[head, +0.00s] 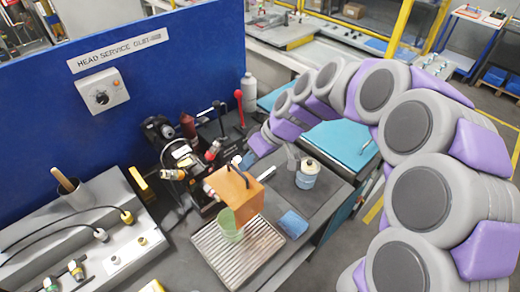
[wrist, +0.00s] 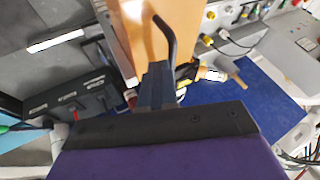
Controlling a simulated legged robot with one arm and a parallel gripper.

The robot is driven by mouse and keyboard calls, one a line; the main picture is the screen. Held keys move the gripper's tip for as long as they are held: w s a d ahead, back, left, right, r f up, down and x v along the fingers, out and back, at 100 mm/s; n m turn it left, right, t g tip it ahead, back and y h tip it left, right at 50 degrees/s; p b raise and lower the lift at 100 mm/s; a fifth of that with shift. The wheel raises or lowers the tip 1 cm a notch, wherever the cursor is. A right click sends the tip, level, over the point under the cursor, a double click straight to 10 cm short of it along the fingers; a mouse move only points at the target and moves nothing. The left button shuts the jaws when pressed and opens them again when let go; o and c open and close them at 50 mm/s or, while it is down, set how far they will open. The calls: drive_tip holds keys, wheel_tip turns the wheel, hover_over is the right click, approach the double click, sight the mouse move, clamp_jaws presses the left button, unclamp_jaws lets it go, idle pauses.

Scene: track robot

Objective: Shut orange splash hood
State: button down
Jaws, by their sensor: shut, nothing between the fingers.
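The orange splash hood (head: 234,196) shows in the head view as a box-like cover with a dark handle, above a ribbed metal tray (head: 262,240). In the wrist view an orange panel of the hood (wrist: 128,32) with a curved black handle (wrist: 170,40) fills the upper middle. My gripper (wrist: 157,82) is shut and empty, close to that handle; I cannot tell whether they touch. In the head view my gripper (head: 247,160) is small and lies just behind the hood.
A blue panel (head: 120,90) with a knob box (head: 103,91) stands behind the bench. A jar (head: 307,174) and a blue cloth (head: 293,224) lie right of the hood. Red and black levers (head: 240,106) rise behind. A mug (head: 72,191) stands at left.

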drive_tip(key=s+a, duration=0.2)
drive_tip(key=s, duration=0.1)
drive_tip(key=shift+s+a, duration=0.1)
drive_tip(key=shift+a, duration=0.45)
